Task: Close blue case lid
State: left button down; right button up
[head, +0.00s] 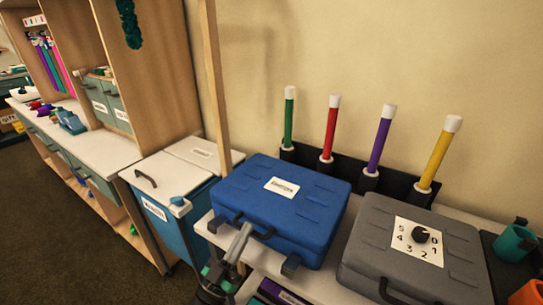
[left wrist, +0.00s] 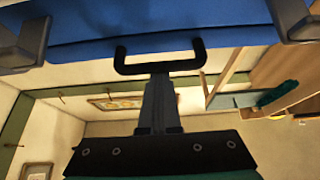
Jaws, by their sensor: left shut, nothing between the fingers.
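The blue case (head: 305,205) stands on the white counter, its lid lying flat on top with a white label (head: 282,187). Its black handle (head: 262,234) is on the front side, between two grey latches (head: 291,265); I cannot tell whether they are fastened. My left gripper (head: 242,235) is shut and empty, in front of the case by the handle. In the left wrist view, the shut fingers (left wrist: 159,80) point at the handle (left wrist: 160,68), with the blue case (left wrist: 150,22) beyond; I cannot tell whether they touch it. My right gripper is not in view.
A grey case with a dial (head: 421,236) stands close on the right. Behind, a black rack (head: 395,187) holds green, red, purple and yellow sticks. A wooden post (head: 215,90) and a blue bin with a white lid (head: 160,180) are left. A teal cup (head: 512,243) stands far right.

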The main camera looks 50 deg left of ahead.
pick_arm(q)
jog(key=r+p, duration=0.1)
jog(key=r, duration=0.1)
jog(key=s+r+p, duration=0.1)
jog(key=r, duration=0.1)
jog(key=shift+d+p, duration=0.2)
jog(key=shift+p, duration=0.2)
jog(key=s+d+f+b, duration=0.1)
jog(key=s+d+f, duration=0.1)
jog(key=s+f, duration=0.4)
jog(key=shift+f, duration=0.9)
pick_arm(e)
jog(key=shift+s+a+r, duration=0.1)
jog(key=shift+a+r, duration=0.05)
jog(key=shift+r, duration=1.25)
pick_arm(q)
jog(key=shift+w, duration=0.1)
